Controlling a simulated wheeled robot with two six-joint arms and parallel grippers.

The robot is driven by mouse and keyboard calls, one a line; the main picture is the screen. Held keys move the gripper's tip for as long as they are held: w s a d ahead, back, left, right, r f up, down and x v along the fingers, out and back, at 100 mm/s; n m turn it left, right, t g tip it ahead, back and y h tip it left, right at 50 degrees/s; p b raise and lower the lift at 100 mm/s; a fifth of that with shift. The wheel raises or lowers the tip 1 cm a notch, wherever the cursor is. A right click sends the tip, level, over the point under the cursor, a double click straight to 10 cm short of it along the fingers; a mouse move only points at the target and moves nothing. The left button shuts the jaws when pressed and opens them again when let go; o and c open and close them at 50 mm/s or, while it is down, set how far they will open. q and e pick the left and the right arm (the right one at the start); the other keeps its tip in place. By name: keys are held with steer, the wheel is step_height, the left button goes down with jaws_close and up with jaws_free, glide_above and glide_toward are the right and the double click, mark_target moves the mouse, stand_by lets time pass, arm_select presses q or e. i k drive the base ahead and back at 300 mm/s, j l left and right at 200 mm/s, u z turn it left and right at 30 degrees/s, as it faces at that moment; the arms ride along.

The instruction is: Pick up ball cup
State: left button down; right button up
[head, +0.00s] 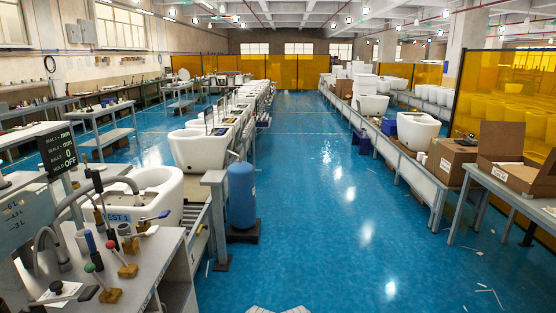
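I cannot pick out the ball cup with certainty. A small white cup-like piece (82,242) stands on the grey workbench (150,262) at the lower left, among valves and levers. A small dark cylinder (124,230) stands to its right; I cannot tell what it is. Neither of my grippers is in view.
A sign (58,148) reads BALLS 0 and OFF. A blue cylinder tank (242,187) stands beside the left conveyor. The blue floor (310,230) between is mostly clear.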

mark_target(79, 236)
steer(key=u, duration=1.35)
